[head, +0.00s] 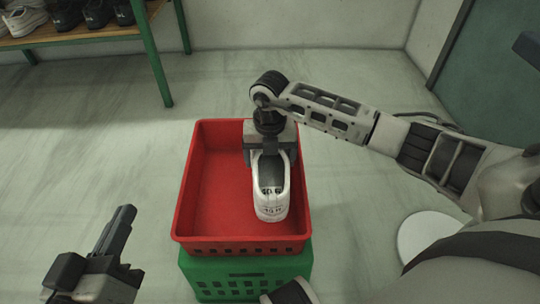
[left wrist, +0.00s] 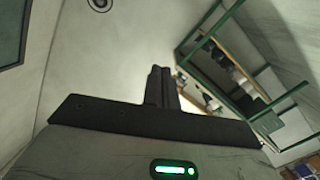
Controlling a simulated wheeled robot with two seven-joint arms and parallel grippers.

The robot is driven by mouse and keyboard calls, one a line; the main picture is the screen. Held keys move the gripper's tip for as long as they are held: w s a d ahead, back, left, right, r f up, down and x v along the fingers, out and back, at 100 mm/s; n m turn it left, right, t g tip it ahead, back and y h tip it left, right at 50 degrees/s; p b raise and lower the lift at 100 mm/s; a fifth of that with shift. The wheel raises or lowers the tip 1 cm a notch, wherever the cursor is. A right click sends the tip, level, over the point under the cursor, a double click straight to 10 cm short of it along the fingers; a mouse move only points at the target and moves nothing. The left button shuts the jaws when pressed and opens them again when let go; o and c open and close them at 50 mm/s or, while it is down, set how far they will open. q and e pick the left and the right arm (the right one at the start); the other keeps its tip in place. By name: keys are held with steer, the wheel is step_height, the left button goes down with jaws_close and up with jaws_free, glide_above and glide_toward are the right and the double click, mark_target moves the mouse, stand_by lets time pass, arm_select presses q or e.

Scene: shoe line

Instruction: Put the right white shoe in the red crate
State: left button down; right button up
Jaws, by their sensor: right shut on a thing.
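The white shoe (head: 271,205) has a dark opening and dark print at its near end. My right gripper (head: 270,152) is shut on its far end and hides that part. The shoe is within the outline of the red crate (head: 208,190), in its right half, pointing toward me. I cannot tell whether it touches the crate floor. The rest of the crate looks empty. My left gripper (head: 122,228) is off to the left of the crate, empty, with its fingers together. Its fingers also show together in the left wrist view (left wrist: 160,88).
The red crate stands on a green crate (head: 244,284). A wooden shelf with a green frame (head: 156,55) and several shoes (head: 97,14) stands at the back left. A white disc (head: 425,236) lies on the floor at the right. Floor left of the crate is clear.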

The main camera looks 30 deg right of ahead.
mark_target(270, 169)
step_height(270, 169, down, 2)
steer(key=shift+f+b, duration=0.1)
steer(key=shift+b, duration=0.6)
steer(key=shift+f, duration=0.25)
step_height(270, 169, down, 2)
steer(key=shift+f+b, duration=0.1)
steer(key=shift+b, duration=0.7)
step_height(270, 169, down, 2)
steer(key=shift+b, duration=0.55)
arm_select(q)
step_height(270, 169, up, 8)
steer(key=w+m+t+h, duration=0.1)
steer(key=m+t+h, duration=0.2)
steer(key=m+t, duration=0.1)
steer(key=shift+w+a+f+m+h, duration=0.15)
steer(key=shift+w+a+m+h, duration=0.15)
steer(key=shift+m, duration=0.6)
arm_select(e)
steer(key=shift+f, duration=0.4)
steer(key=o, duration=1.1)
